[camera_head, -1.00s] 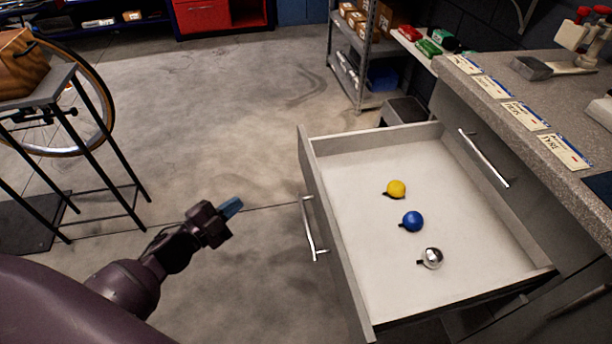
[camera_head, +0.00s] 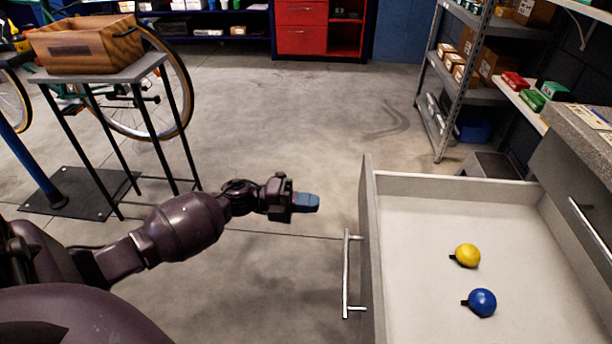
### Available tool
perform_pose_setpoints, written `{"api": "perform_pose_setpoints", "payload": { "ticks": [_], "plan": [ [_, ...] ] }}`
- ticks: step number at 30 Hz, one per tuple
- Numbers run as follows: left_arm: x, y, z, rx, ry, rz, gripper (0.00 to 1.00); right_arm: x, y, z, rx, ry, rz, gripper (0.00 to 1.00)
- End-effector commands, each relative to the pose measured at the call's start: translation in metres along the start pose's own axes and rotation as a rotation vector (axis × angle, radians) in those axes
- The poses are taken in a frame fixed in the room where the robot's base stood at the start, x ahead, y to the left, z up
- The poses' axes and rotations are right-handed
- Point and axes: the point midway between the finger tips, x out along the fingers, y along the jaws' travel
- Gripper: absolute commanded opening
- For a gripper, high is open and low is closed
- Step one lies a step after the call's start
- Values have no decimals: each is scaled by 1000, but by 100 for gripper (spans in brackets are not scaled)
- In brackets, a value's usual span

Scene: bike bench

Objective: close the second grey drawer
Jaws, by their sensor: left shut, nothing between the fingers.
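The grey drawer (camera_head: 367,230) is pulled far out of the bench on the right, with its bar handle (camera_head: 346,275) on the front facing left. Inside it lie a yellow ball-shaped item (camera_head: 467,255) and a blue one (camera_head: 481,302). The drawer's near part is cut off by the frame's bottom edge. My left gripper (camera_head: 308,202) is shut and empty, pointing right, a little to the left of the drawer front and apart from it. My right gripper is not in view.
The bench with its stone-like top (camera_head: 588,125) and another drawer handle (camera_head: 590,228) is at the right. A metal shelf (camera_head: 450,95) stands behind the drawer. A wooden box (camera_head: 85,47) sits on a stand at the left. Open floor lies between.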

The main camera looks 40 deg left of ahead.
Motion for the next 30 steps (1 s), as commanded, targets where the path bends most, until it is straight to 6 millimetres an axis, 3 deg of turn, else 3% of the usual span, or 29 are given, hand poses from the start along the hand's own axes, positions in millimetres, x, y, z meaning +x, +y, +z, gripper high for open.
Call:
{"api": "perform_pose_setpoints", "payload": {
  "ticks": [9,15,21,30],
  "plan": [
    [57,3,-1,-4,2,0,0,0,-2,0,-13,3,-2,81],
    [85,3,-1,-4,1,1,0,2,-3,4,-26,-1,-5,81],
    [99,2,-1,-3,0,0,0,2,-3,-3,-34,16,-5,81],
    [101,1,0,-2,-1,0,0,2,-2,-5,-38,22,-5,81]
  ]
}}
